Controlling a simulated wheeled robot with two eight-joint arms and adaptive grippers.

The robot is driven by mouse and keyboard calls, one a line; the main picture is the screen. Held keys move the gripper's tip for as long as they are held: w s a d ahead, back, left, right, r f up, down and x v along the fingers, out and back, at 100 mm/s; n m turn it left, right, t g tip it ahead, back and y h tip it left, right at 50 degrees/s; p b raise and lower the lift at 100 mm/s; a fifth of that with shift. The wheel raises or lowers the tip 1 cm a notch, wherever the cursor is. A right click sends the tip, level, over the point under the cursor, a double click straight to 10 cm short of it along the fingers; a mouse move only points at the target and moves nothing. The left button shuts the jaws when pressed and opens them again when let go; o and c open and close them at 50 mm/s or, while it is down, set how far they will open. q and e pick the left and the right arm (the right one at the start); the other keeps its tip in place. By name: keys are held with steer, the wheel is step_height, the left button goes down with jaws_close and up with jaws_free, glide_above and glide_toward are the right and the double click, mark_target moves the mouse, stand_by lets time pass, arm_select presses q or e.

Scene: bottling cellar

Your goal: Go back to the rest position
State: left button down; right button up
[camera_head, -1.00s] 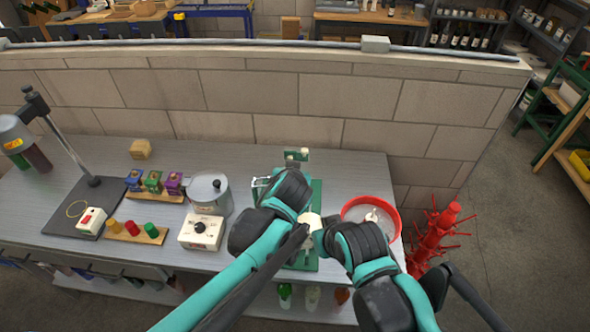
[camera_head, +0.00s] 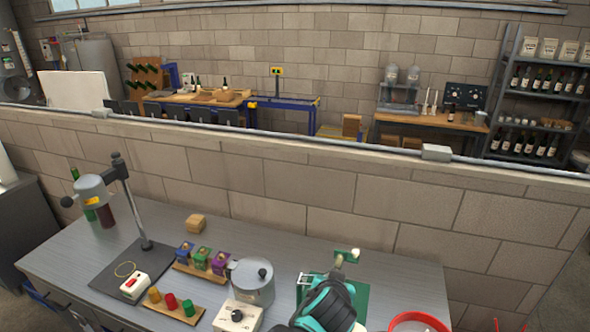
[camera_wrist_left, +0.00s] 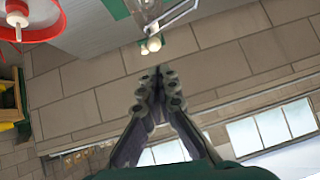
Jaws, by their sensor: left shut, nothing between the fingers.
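My left gripper (camera_wrist_left: 158,76) shows in the left wrist view with its fingertips together and nothing between them. In the head view only the black and teal end of my left arm shows at the bottom edge, over the bench; its fingers are hidden there. It is in front of a green stand (camera_head: 361,300) with a pale knob, which also shows at the top of the left wrist view (camera_wrist_left: 143,14). I cannot tell whether they touch. My right gripper is not in view.
The grey bench (camera_head: 80,254) holds a metal pot (camera_head: 252,284), a white dial box (camera_head: 237,316), coloured bottle stoppers (camera_head: 171,303), small coloured blocks (camera_head: 201,258) and a lever press stand (camera_head: 134,205). A red basin (camera_head: 420,319) is at the right. A block wall (camera_head: 310,190) stands behind.

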arm_select(q)
steer(key=s+a+f+n+g+y+b, duration=0.1)
steer(key=s+a+f+n+b, duration=0.2)
steer(key=a, duration=0.8)
steer(key=s+a+f+y+b, duration=0.15)
steer(key=a+f+b, duration=0.35)
steer(key=a, duration=0.5)
steer(key=s+a+f+n+g+b, duration=0.1)
steer(key=s+a+f+n+b, duration=0.1)
steer(key=s+a+f, duration=0.7)
steer(key=shift+s+a+g+b, duration=0.4)
steer(key=shift+a+b, duration=0.15)
steer(key=shift+a, duration=0.1)
